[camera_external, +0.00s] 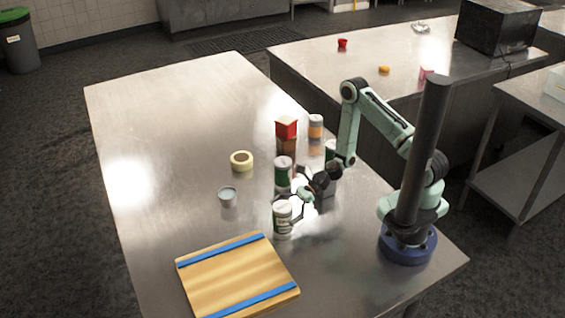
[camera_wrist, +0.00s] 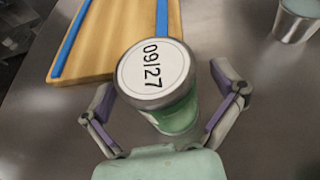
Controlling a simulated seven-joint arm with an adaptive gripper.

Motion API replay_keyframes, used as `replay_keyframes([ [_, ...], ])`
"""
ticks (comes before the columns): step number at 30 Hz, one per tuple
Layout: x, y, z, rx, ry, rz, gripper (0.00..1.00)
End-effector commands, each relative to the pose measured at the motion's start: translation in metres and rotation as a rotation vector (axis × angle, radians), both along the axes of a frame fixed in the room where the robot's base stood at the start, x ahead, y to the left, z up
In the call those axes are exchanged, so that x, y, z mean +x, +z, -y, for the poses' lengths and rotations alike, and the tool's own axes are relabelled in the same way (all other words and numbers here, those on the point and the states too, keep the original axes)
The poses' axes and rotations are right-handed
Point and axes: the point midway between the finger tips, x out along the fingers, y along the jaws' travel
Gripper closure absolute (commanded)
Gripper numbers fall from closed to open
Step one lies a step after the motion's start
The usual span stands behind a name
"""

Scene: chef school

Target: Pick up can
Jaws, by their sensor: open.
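A can-like container with a white lid marked "09|27" and a green body (camera_wrist: 158,72) stands between the fingers of my gripper (camera_wrist: 165,108) in the wrist view. The fingers are spread on both sides of it, with a gap visible at least on the left. In the external view, this white-lidded container (camera_external: 283,216) stands on the steel table near the cutting board. My gripper (camera_external: 306,206) is low over the table beside it. Another green container with a white lid (camera_external: 283,172) stands just behind it, and its label is too small to read.
A wooden cutting board with blue strips (camera_external: 238,279) lies in front. A small metal cup (camera_external: 228,196) and a tape roll (camera_external: 242,160) stand to the left. A red-topped box (camera_external: 286,130) and an orange-banded jar (camera_external: 315,128) stand behind. The table's left half is clear.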

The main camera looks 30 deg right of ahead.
Motion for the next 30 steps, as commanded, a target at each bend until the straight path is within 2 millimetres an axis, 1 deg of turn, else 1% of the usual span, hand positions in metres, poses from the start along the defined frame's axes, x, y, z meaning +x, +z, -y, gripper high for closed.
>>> replay_keyframes([
  [3,0.000,0.000,0.000,0.000,0.000,0.000,0.06],
  [4,0.000,0.000,0.000,0.000,0.000,0.000,0.12],
  [5,0.000,0.000,0.000,0.000,0.000,0.001,0.22],
  [6,0.000,0.000,0.000,0.000,0.000,0.001,0.34],
  [8,0.000,0.000,0.000,0.000,0.000,0.001,0.53],
  [9,0.000,0.000,0.000,-0.001,0.000,0.001,0.66],
  [10,0.000,0.000,0.000,-0.001,0.000,0.001,0.75],
  [11,0.000,0.000,0.000,-0.001,0.000,0.001,0.78],
  [19,0.000,0.001,0.000,-0.001,0.000,0.001,0.78],
  [23,0.001,0.008,0.000,0.001,0.000,0.003,0.78],
  [26,0.001,0.021,0.000,0.001,0.000,0.005,0.78],
  [30,0.001,0.050,0.000,0.003,0.000,0.008,0.78],
])
